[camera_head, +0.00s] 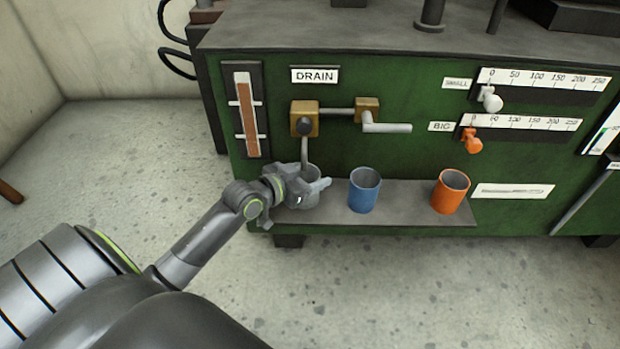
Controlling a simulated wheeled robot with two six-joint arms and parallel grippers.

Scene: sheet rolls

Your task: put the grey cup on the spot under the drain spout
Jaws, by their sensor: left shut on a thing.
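The grey cup (311,171) is at the left part of the grey shelf (405,214) on the green machine. My left gripper (318,190) is shut on it and hides most of it; only its rim area shows. The drain spout (304,152) comes down from the brass valve (304,118) below the DRAIN label (315,76), and its lower end is right at the cup's rim. The spot under the spout is hidden by my gripper. I cannot tell whether the cup's base touches the shelf. My right gripper is not in view.
A blue cup (364,191) stands on the shelf just right of my gripper, and an orange cup (450,192) stands farther right. A drain lever (387,127) sticks out above the blue cup. The shelf is bare between the two cups.

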